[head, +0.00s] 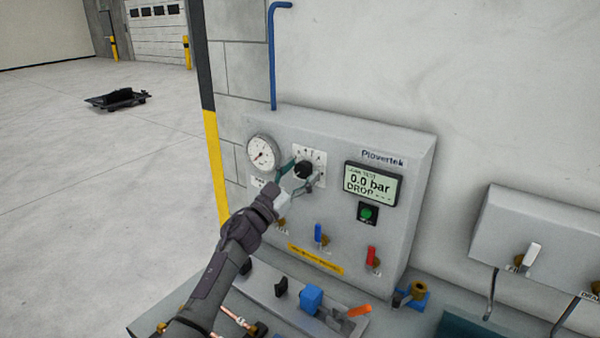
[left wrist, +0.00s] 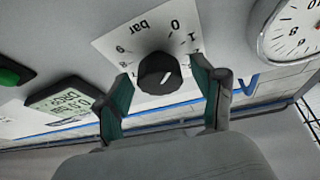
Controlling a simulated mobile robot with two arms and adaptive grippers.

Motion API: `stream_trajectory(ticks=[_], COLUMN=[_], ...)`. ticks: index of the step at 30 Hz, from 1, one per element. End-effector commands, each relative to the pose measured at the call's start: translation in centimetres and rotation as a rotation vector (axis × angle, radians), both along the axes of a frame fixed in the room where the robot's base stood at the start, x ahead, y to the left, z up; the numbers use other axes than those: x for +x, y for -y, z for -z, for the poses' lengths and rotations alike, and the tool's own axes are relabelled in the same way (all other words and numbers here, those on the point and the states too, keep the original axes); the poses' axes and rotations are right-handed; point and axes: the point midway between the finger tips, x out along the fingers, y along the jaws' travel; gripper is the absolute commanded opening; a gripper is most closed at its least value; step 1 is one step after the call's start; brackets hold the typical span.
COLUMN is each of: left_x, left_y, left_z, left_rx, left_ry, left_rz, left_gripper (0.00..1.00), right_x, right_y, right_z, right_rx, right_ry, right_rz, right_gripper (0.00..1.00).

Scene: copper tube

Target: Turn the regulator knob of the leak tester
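The leak tester (head: 405,225) is a light grey box against the wall, with a display reading 0.0 bar. Its black regulator knob (head: 303,169) sits on a white scale plate between the round gauge (head: 262,153) and the display (head: 372,183). My left gripper (head: 296,178) reaches up to the knob. In the left wrist view the knob (left wrist: 160,73) lies between the open green-padded fingers (left wrist: 165,92), with a gap on each side. Its white mark points near 0 to 1 on the scale. My right gripper is not in view.
Below the knob are a blue valve lever (head: 319,234) and a red valve lever (head: 371,256). A green button (head: 367,213) sits under the display. A bench with a blue block (head: 311,298) and an orange-handled item (head: 358,310) lies below. Another grey box (head: 540,235) stands at right.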

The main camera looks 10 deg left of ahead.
Motion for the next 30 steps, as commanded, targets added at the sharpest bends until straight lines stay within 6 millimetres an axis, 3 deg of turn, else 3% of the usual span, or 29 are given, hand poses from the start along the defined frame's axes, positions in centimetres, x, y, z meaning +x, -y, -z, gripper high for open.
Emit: stream_trajectory(ticks=[1,10,20,30], left_x=[-0.01,-0.02,0.01,0.06], left_y=[-0.02,-0.01,-0.1,-0.19], left_z=[0.02,0.02,0.0,-0.11], left_rx=[0.0,0.0,0.051,0.281], left_ry=[0.0,0.0,0.021,0.113], left_rz=[0.0,0.0,-0.001,-0.001], left_gripper=[0.58,0.1,0.1,0.1], right_x=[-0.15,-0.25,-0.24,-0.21], right_y=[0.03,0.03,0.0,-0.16], right_z=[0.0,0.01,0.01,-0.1], right_rx=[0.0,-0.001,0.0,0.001], right_ry=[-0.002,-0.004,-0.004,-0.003], right_rz=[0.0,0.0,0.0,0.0], right_gripper=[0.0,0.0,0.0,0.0])
